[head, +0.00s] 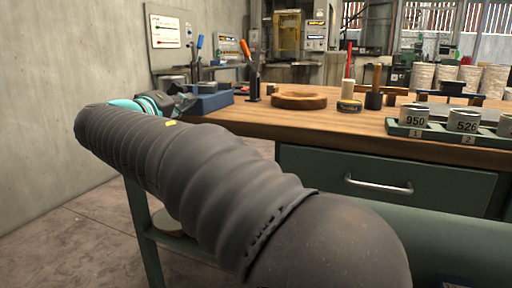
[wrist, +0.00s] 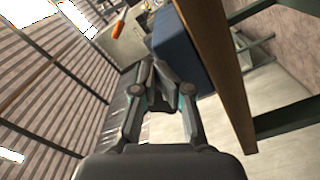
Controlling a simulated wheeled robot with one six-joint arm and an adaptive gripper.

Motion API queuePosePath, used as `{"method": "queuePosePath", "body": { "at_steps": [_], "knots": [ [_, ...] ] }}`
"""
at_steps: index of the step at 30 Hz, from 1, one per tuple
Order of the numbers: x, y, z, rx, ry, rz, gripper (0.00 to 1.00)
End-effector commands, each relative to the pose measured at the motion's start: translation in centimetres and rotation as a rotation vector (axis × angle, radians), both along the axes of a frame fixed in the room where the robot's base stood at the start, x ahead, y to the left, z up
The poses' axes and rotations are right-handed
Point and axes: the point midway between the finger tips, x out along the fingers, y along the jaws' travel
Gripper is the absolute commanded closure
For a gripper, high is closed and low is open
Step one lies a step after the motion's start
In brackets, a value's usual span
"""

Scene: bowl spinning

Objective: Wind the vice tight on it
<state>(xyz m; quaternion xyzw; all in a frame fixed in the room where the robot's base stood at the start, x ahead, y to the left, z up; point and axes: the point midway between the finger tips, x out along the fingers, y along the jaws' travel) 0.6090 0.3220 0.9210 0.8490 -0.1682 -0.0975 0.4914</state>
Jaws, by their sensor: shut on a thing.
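The blue vice (head: 211,102) sits at the left end of the wooden workbench. In the wrist view its blue body (wrist: 182,58) is right beside my fingertips. My gripper (head: 180,98) is at the vice's left side, partly hidden by my own arm in the head view. In the wrist view my gripper (wrist: 152,84) has its two fingers drawn together on something small at the vice's end, apparently the vice handle. The fingers cover most of it. I cannot tell what, if anything, is between the vice jaws.
The workbench (head: 345,124) holds a round wooden piece (head: 298,99), an upright orange-handled tool (head: 246,50), and a green tray (head: 440,134) of numbered cups at the right. A drawer handle (head: 378,184) juts from the front. A concrete wall (head: 60,70) stands left.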

Motion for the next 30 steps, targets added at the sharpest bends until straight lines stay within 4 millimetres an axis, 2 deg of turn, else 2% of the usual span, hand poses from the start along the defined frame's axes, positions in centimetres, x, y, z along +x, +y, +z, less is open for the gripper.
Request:
{"method": "queuePosePath", "body": {
  "at_steps": [30],
  "knots": [
    [0.5,1.1,-1.6,0.002,-0.002,0.000,1.00]
  ]
}}
